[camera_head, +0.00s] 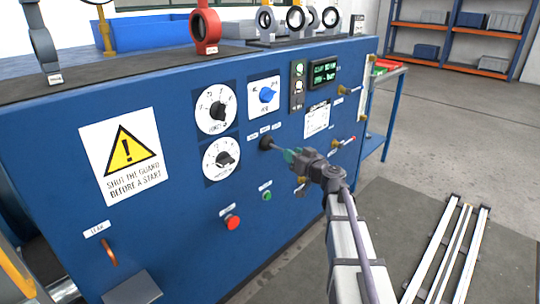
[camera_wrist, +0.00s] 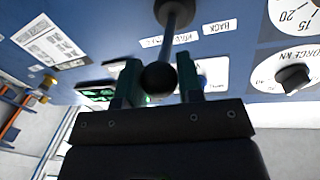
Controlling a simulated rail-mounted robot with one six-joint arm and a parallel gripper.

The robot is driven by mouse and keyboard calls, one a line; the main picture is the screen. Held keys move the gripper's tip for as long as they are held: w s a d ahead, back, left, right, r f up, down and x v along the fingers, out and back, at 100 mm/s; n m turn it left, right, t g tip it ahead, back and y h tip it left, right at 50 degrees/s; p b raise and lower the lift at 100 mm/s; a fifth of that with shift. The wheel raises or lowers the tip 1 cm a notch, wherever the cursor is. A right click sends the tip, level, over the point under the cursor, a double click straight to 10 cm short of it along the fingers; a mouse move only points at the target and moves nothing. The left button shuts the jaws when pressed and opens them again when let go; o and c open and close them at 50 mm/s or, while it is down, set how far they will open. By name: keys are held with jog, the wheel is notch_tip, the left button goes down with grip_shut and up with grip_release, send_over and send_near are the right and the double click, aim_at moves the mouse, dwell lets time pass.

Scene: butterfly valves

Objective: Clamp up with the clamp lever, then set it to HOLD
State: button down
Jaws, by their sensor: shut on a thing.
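The clamp lever has a round black base (camera_head: 266,143) on the blue panel, and its rod points out to the right. In the wrist view the lever's rod (camera_wrist: 177,18) ends in a black ball knob (camera_wrist: 159,77). My gripper (camera_head: 290,156) has its two green fingers on either side of that knob, and in the wrist view the gripper (camera_wrist: 160,84) is shut on it. Small white labels (camera_head: 264,131) sit above the lever; one in the wrist view reads BACK (camera_wrist: 216,28), and one beside it seems to read HOLD (camera_wrist: 177,39). The lever's exact position is hard to tell.
Two white dials (camera_head: 216,109) and a blue selector knob (camera_head: 267,95) are left of and above the lever. A green-lit display (camera_head: 325,72) is at upper right, its text too small to read surely. A red button (camera_head: 232,222) and green button (camera_head: 267,196) sit below.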

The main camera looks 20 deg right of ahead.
jog(key=shift+w, duration=0.1)
jog(key=c, duration=0.8)
grip_release()
jog(key=shift+d, duration=0.1)
jog(key=v, duration=1.1)
jog(key=shift+w, duration=0.1)
